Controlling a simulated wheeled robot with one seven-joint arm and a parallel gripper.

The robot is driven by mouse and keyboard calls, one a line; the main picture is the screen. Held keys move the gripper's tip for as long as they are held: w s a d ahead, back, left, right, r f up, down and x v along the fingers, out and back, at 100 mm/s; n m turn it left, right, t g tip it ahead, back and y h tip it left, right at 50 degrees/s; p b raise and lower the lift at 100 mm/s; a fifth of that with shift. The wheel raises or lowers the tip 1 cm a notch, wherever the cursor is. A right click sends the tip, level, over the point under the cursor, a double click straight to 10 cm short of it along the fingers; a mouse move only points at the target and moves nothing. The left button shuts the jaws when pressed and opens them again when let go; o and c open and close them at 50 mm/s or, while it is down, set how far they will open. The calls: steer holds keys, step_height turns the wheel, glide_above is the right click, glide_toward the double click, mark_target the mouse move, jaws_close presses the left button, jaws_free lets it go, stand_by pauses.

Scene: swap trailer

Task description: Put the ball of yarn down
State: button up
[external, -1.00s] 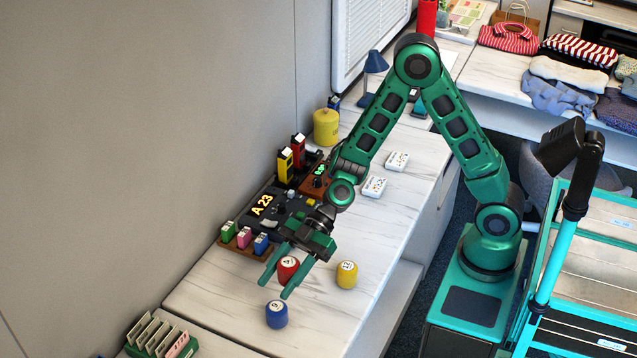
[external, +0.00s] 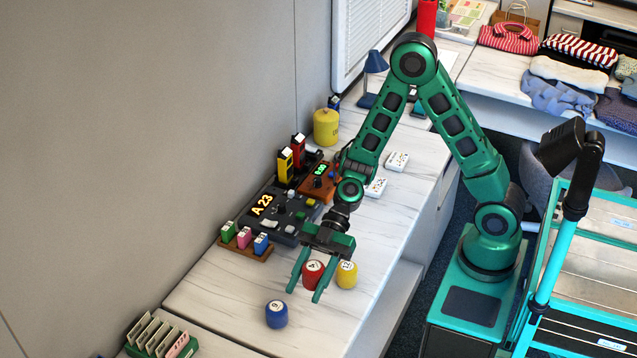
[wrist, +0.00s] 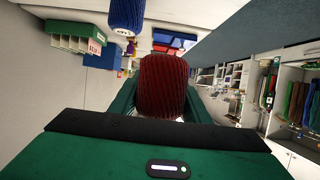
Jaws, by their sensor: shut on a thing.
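A red yarn ball (external: 313,273), a short rounded cylinder with a white marked top, is between the fingers of my gripper (external: 306,288). My gripper is shut on it over the white marbled counter (external: 215,300). In the wrist view the red yarn (wrist: 165,85) looks ribbed and sits between the green fingers. A yellow one (external: 347,274) stands close to its right, touching or nearly so. A blue one (external: 276,314) stands apart, nearer the front; it also shows in the wrist view (wrist: 126,15). I cannot tell whether the red one touches the counter.
A dark console (external: 268,224) reading A 23 and a wooden rack (external: 245,245) of colored blocks stand by the wall. A green rack (external: 160,338) stands at the front left. White cards (external: 376,187) lie farther back. The counter left of the blue one is clear.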

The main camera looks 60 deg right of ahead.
steer(key=w+d+f, duration=0.2)
steer(key=w, duration=0.1)
steer(key=w+d+f, duration=0.2)
steer(key=w, duration=0.1)
steer(key=w+d+f, duration=0.2)
steer(key=d+f, duration=0.1)
steer(key=shift+w+d, duration=0.1)
steer(key=shift+w, duration=0.3)
steer(key=shift+f, duration=2)
steer(key=o, duration=1)
steer(key=v, duration=1.1)
steer(key=shift+d+r, duration=0.1)
steer(key=shift+d, duration=0.15)
steer(key=shift+d+r, duration=0.1)
steer(key=shift+d, duration=0.15)
